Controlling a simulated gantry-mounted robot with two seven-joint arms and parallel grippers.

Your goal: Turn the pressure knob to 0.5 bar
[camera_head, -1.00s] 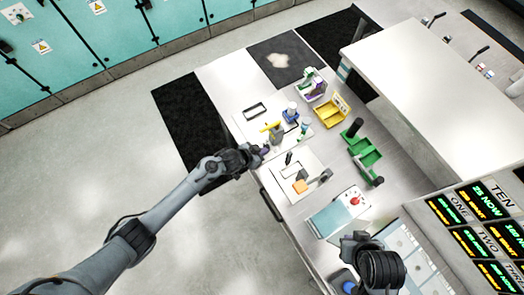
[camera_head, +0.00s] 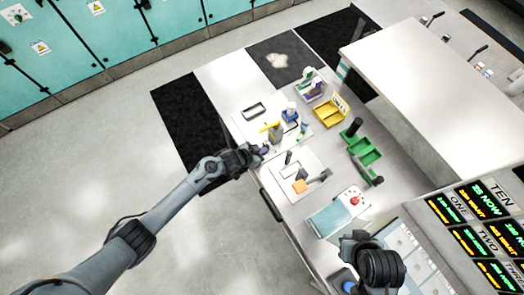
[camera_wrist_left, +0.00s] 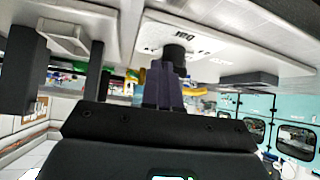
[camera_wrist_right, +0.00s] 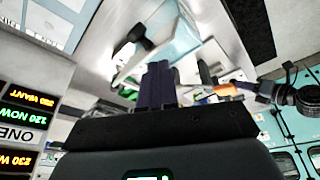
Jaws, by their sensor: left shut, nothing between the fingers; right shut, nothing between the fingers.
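A dark round knob (camera_wrist_left: 178,52) sits on a white panel (camera_wrist_left: 215,42) with dark lettering that looks like "bar", upside down in the left wrist view. My left gripper (camera_wrist_left: 165,85) is shut and empty, its dark fingertips right at the knob. I cannot tell whether they touch it. The fingers hide part of the knob, and its setting is unreadable. In the head view the left gripper (camera_head: 264,150) is at the table's left edge, beside the white panels. My right gripper (camera_wrist_right: 157,80) is shut and empty, over the near end of the table.
Readout boards (camera_head: 480,225) are at the right.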

